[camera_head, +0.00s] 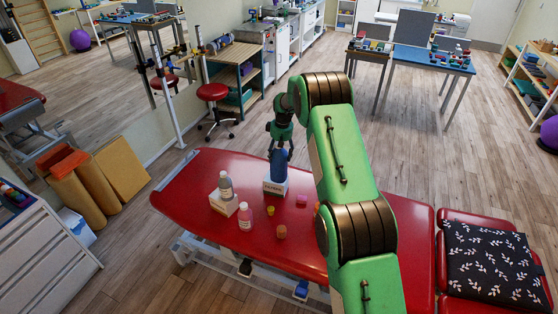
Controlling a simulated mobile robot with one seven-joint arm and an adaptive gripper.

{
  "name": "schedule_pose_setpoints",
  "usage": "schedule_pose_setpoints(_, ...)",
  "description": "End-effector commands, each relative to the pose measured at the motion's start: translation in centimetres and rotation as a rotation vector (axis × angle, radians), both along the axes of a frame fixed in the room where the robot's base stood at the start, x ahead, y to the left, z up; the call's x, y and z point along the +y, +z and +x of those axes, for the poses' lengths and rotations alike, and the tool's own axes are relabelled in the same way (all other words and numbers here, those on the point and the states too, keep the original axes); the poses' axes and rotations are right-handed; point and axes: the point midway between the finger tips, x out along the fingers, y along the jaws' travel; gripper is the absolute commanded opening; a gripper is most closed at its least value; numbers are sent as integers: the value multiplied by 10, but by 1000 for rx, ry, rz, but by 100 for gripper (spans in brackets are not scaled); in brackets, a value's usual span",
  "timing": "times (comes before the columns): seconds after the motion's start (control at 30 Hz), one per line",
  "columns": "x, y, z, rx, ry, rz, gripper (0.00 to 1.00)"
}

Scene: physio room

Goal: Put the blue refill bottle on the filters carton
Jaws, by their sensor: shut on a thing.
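The blue refill bottle (278,168) is upright at the far side of the red treatment table, with my gripper (281,153) around its upper part from above. My gripper is shut on it. A white carton with dark lettering (275,188), which looks like the filters carton, is directly below the bottle. The bottle's base meets the carton's top in this view; I cannot tell whether it rests there or hangs just above. The lettering is too small to read surely.
On the red table (190,195), a pale bottle (225,182) stands on another carton (223,204), with a pink bottle (244,218) beside it. Small yellow and orange pieces (281,231) lie nearby. My green arm hides the table's middle. A patterned cushion (490,262) lies right.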

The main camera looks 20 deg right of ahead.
Motion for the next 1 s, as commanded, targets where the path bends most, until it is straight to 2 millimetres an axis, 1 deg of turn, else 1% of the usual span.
schedule_pose_setpoints(0.03,0,3,2,-3,0,-1,10)
schedule_pose_setpoints(0.33,0,1,1,-3,0,-1,10)
schedule_pose_setpoints(0.7,0,-29,1,-4,1,-1,10)
schedule_pose_setpoints(0.8,0,-32,2,-4,1,-1,10)
schedule_pose_setpoints(1.0,0,-32,1,-4,1,-1,10)
